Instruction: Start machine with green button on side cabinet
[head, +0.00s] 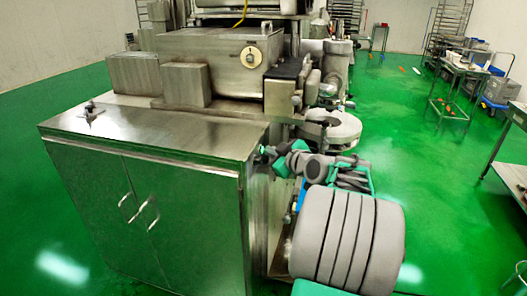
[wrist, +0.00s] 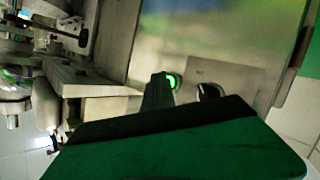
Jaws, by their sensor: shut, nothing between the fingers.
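The steel side cabinet (head: 195,220) stands at the left in the head view, with two doors and a flat top. My gripper (head: 262,158) is at its right side, near the top edge. The button face is hidden in the head view. In the wrist view, the green button (wrist: 173,81) glows on a steel panel of the cabinet (wrist: 225,72). My gripper (wrist: 160,80) shows there as dark fingers, shut and empty, with the tips just left of the button. I cannot tell whether they touch it. A dark knob (wrist: 208,92) sits right of the button.
The steel machine (head: 210,60) with a round dial (head: 251,56) rises behind the cabinet. A rounded white machine part (head: 335,128) is close behind my arm. A steel cart (head: 460,90) stands at the right. Green floor (head: 425,190) is open between.

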